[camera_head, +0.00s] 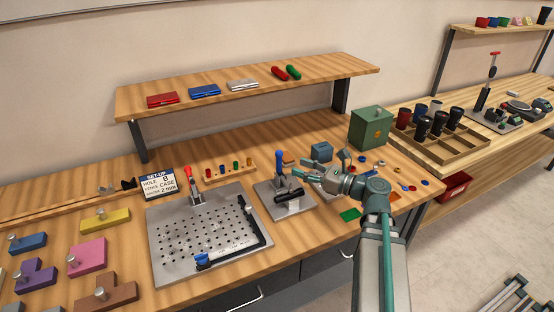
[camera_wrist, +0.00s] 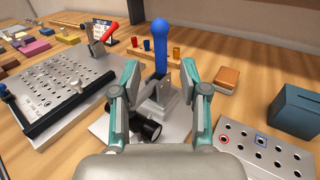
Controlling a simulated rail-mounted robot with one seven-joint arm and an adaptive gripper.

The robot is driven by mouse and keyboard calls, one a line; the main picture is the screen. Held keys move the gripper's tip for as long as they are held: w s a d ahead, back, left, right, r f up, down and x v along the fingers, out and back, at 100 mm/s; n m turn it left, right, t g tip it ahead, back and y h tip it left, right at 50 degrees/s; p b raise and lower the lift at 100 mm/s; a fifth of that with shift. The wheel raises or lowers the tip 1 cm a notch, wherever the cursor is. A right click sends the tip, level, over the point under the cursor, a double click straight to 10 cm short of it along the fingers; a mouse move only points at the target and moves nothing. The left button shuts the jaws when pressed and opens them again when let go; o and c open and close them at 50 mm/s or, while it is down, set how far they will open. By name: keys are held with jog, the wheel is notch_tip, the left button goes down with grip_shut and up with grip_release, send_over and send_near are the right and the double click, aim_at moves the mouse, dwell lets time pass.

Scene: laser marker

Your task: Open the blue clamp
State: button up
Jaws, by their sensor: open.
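The blue clamp handle (camera_head: 279,163) stands upright on a small metal plate (camera_head: 269,208) in the head view. In the wrist view the blue handle (camera_wrist: 160,48) rises straight up from its grey metal linkage (camera_wrist: 157,87). A black cylindrical part (camera_wrist: 144,126) lies at the clamp's foot. My gripper (camera_wrist: 162,82) is open, with one teal-edged finger on each side of the clamp's lower part in the picture. I cannot tell whether either finger touches it. In the head view my gripper (camera_head: 308,178) is just right of the clamp.
A perforated plate (camera_head: 205,240) with a red-handled clamp (camera_head: 188,174) lies to the left. A grey plate with holes (camera_wrist: 262,150), a brown block (camera_wrist: 227,78) and a blue-grey box (camera_wrist: 297,110) are to the right. A shelf (camera_head: 235,86) spans behind.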

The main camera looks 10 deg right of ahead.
aim_at(279, 159)
jog(key=p+x, duration=0.1)
jog(key=x, duration=0.7)
jog(key=shift+w+a, duration=0.2)
jog(key=shift+w, duration=0.05)
grip_shut()
